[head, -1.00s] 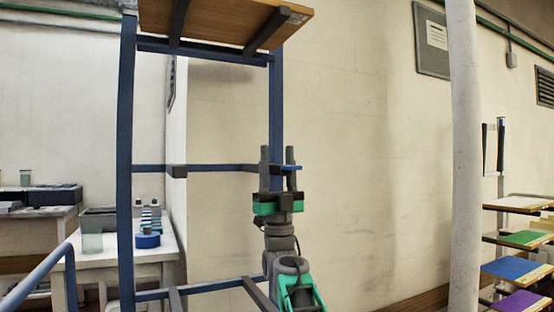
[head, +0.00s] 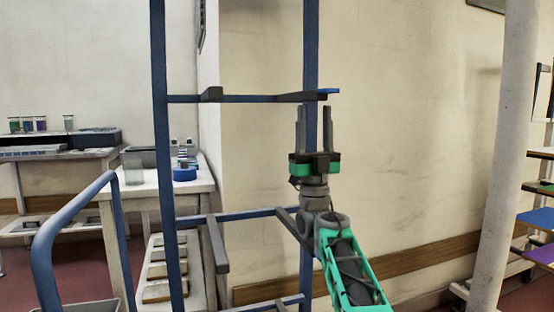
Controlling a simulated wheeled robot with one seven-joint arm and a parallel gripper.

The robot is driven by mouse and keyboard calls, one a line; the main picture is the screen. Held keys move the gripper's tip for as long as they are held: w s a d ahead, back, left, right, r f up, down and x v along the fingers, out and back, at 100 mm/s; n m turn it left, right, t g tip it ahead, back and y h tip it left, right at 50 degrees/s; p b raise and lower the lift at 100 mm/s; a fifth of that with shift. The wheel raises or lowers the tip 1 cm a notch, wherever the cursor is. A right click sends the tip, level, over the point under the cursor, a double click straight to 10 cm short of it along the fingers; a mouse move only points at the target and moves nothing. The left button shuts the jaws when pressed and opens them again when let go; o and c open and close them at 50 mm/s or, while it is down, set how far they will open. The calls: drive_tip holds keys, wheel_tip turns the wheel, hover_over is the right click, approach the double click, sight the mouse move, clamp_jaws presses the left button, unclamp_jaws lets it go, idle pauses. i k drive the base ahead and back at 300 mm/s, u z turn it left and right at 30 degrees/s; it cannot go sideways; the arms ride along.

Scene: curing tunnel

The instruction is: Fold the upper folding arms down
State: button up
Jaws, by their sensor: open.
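A blue rack frame (head: 160,150) stands in front of me. On its upper visible crossbar, a short dark left folding arm (head: 211,94) is seen nearly end-on. A dark right folding arm (head: 297,97) sticks out at the same level, with a blue tip (head: 329,91). Both look roughly level. My gripper (head: 313,112) points up with its two fingers apart and empty. In the picture it is just below the right folding arm, in front of the right post; contact cannot be told. Two lower dark arms (head: 216,246) (head: 291,225) stick out toward me from the lower crossbar.
A blue handrail (head: 62,215) curves at the left. Behind the rack is a white table (head: 204,184) with a blue roll (head: 184,174). A white pole (head: 505,150) and coloured shelves (head: 540,217) stand at right. The floor between rack and pole looks clear.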

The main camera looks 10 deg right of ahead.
sight(212, 95)
drive_tip(key=k, duration=1)
